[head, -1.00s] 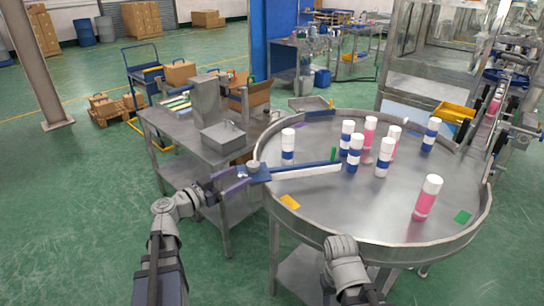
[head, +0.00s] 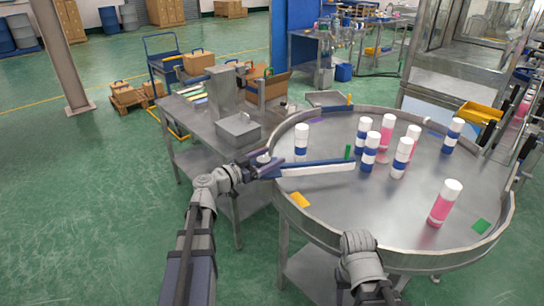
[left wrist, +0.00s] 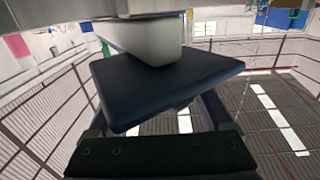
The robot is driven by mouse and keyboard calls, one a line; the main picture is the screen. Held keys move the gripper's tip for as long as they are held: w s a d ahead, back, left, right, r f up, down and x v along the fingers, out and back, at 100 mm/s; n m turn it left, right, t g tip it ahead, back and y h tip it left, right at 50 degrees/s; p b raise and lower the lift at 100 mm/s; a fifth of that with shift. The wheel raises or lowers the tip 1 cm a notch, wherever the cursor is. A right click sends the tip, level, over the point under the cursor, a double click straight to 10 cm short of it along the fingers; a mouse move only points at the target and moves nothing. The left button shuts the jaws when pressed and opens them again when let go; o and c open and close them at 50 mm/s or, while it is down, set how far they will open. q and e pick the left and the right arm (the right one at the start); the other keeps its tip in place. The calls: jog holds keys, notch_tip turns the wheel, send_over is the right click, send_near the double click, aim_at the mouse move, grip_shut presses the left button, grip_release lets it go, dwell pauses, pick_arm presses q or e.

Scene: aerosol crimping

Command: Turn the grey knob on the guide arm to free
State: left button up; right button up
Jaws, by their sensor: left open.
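The guide arm (head: 318,168), a blue and white bar, lies over the left part of the round steel table. At its left end, by the table rim, a small grey knob (head: 263,157) shows partly. My left gripper (head: 264,170) is open at this end, its fingers close to the knob; contact cannot be told. In the left wrist view a dark blue plate (left wrist: 150,85) fills the middle, with a pale grey rounded part (left wrist: 145,40) against it. My left fingers show partly behind the plate. My right arm shows at the bottom of the head view, its gripper out of view.
Several white-capped cans, blue (head: 301,142) and pink (head: 445,203), stand on the round table (head: 400,225). A steel side table (head: 190,115) with a grey box (head: 238,128) stands to the left. A yellow bin (head: 480,112) is at the back right.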

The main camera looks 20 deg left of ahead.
pick_arm(q)
jog(key=shift+w+d, duration=0.35)
jog(key=shift+w, duration=0.15)
grip_shut()
dwell(0.4)
